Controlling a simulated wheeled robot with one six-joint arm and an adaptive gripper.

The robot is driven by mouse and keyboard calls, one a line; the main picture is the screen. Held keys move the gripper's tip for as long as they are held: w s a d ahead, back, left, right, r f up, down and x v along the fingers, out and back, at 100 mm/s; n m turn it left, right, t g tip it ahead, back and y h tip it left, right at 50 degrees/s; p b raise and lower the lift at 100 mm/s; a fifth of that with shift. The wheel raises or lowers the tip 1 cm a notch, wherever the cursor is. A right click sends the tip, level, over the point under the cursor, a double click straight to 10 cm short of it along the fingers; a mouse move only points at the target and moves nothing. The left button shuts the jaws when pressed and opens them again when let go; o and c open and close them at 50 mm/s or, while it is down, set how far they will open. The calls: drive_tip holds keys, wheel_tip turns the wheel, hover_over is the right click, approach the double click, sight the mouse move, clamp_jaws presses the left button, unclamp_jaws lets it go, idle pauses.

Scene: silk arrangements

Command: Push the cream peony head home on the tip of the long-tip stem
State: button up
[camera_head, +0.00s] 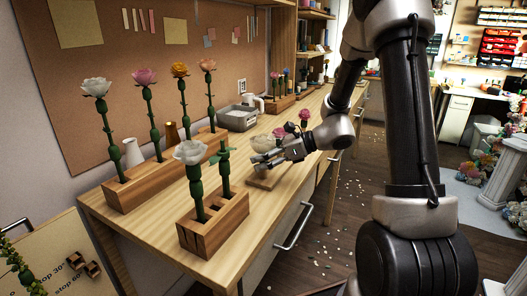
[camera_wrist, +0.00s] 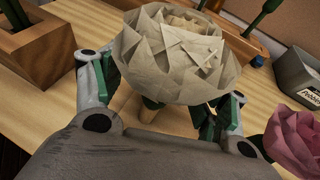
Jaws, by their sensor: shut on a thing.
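The cream peony head (camera_head: 263,143) sits between the fingers of my gripper (camera_head: 268,162), low over the middle of the bench. In the wrist view the cream peony head (camera_wrist: 178,50) is large, petals up, with the green-padded fingers (camera_wrist: 160,103) closed on either side of its base. A stem with a green leafy top and no bloom (camera_head: 224,168) stands upright in the front wooden block, left of my gripper and apart from it; it looks like the long-tip stem. The underside of the peony head is mostly hidden.
The front wooden block (camera_head: 212,232) also holds a white flower (camera_head: 190,152). A long rear block (camera_head: 140,190) holds several upright blooms. A small wooden stand (camera_head: 264,181) is below my gripper. Pink flowers (camera_head: 304,116) and a grey bin (camera_head: 238,118) are beyond.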

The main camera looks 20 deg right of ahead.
sight(262, 143)
drive_tip(key=shift+r, duration=0.8)
drive_tip(key=shift+r, duration=0.3)
idle(0.4)
drive_tip(key=shift+r, duration=1)
drive_tip(key=shift+a+r, duration=0.1)
